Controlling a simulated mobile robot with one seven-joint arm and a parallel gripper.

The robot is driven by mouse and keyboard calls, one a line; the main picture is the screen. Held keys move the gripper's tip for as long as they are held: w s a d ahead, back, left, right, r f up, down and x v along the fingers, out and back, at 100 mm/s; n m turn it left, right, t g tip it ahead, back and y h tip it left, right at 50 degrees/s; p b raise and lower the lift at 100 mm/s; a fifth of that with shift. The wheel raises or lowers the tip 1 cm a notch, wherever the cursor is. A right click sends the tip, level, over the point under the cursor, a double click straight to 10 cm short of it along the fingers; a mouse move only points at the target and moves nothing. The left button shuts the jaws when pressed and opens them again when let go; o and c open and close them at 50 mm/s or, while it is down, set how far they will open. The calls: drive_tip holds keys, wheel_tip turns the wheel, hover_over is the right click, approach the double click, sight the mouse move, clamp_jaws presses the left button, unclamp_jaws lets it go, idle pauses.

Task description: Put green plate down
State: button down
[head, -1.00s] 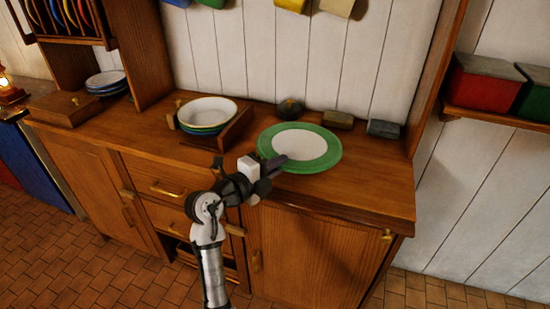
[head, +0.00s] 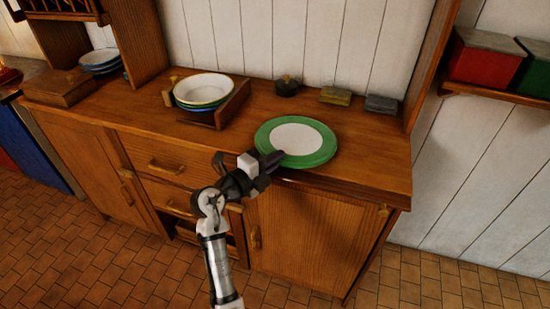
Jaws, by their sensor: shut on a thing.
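The green plate (head: 322,153) has a wide green rim and a white centre. It is at the front part of the wooden counter, right of the middle of the head view. My gripper (head: 272,160) is shut on the left edge of the plate's rim. The plate looks roughly level and close to the counter top; I cannot tell whether it touches the wood. The fingertips are partly hidden against the dark rim edge.
A wooden holder (head: 236,104) with stacked bowls (head: 204,88) stands left of the plate. A dark round pot (head: 286,86) and two small blocks (head: 335,96) (head: 381,104) sit along the back. The counter (head: 378,155) right of the plate is bare.

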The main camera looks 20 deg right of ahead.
drive_tip(key=shift+f+b, duration=0.2)
drive_tip(key=shift+b, duration=0.2)
drive_tip(key=c, duration=1.4)
unclamp_jaws()
drive_tip(key=shift+f, duration=0.2)
